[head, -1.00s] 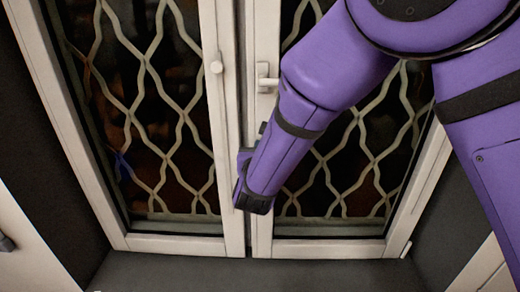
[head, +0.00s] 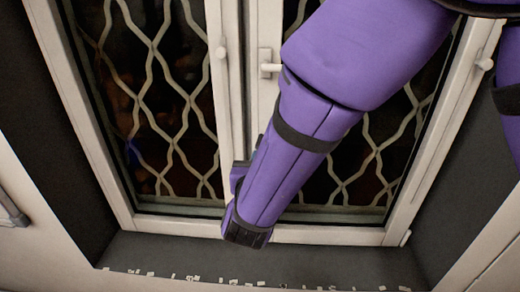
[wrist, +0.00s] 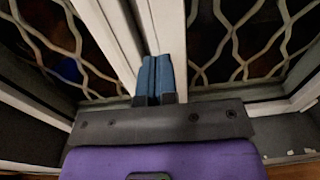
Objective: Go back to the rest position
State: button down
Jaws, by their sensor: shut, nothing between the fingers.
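My gripper shows in the wrist view (wrist: 154,78) with its two blue fingers side by side and touching, nothing between them. In the head view my purple arm reaches down from the upper right, its end in front of the lower part of the window. The fingers are hidden behind the arm in that view. The arm covers part of the window's right pane.
A white-framed window (head: 220,130) with two panes and wavy lattice bars stands ahead. A white handle (head: 270,68) sits on its middle frame. A dark grey sill (head: 200,250) lies below, with small pale flecks along its near edge. White surfaces lie at both lower sides.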

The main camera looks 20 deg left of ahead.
jog(key=w+d+r+m+g+h, duration=0.1)
jog(key=d+r+m+g+h, duration=0.4)
jog(key=d, duration=0.6)
jog(key=d+r+m+g+h, duration=0.1)
jog(key=d+r+m+h, duration=0.25)
jog(key=d+m, duration=0.65)
jog(key=w+d+r+m+g+h, duration=0.1)
jog(key=d+r+m+g+h, duration=0.25)
jog(key=d, duration=0.95)
jog(key=s+d+r+m+g+y, duration=0.1)
jog(key=s+d+m+g, duration=0.3)
jog(key=s+d+m, duration=0.5)
jog(key=s+d+r+m+t+y, duration=0.1)
jog(key=s+d+r+m+y, duration=0.2)
jog(key=s+m+y, duration=0.4)
jog(key=s+m, duration=0.3)
jog(key=m, duration=0.1)
jog(key=shift+r, duration=0.15)
jog(key=c, duration=1.8)
grip_release()
jog(key=shift+s+d, duration=0.1)
jog(key=shift+d, duration=0.05)
jog(key=shift+c, duration=0.2)
